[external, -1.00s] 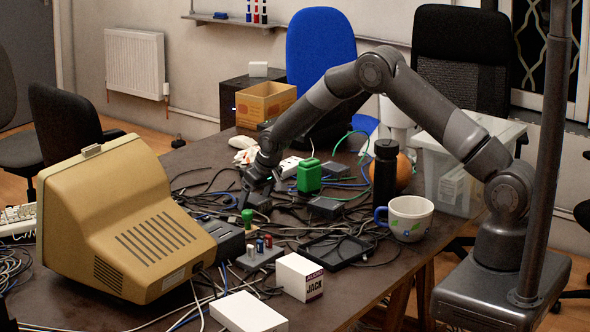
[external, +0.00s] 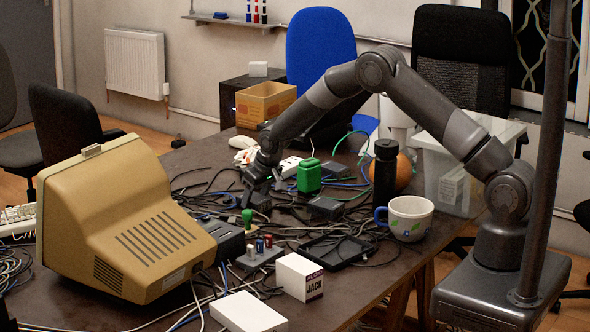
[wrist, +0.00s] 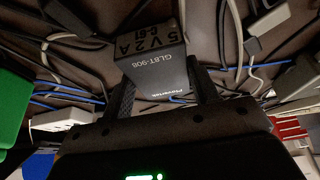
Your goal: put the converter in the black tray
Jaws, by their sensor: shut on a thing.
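The converter (wrist: 155,65) is a dark grey box with printed lettering, including "5V 2A" and "GLBT-90B". In the external view the converter (external: 260,202) is small and dark among the cables on the table. My gripper (external: 258,190) points down at it, and its two fingers are shut on its sides. In the wrist view my gripper (wrist: 160,95) has one finger on each side of the box. The black tray (external: 322,248) is a shallow, flat tray on the table, to the right and nearer the camera. I cannot tell whether the converter touches the table.
Tangled cables lie all around. A green object (external: 309,176) and a dark box (external: 325,207) stand right of my gripper. A beige monitor (external: 120,225) fills the left.

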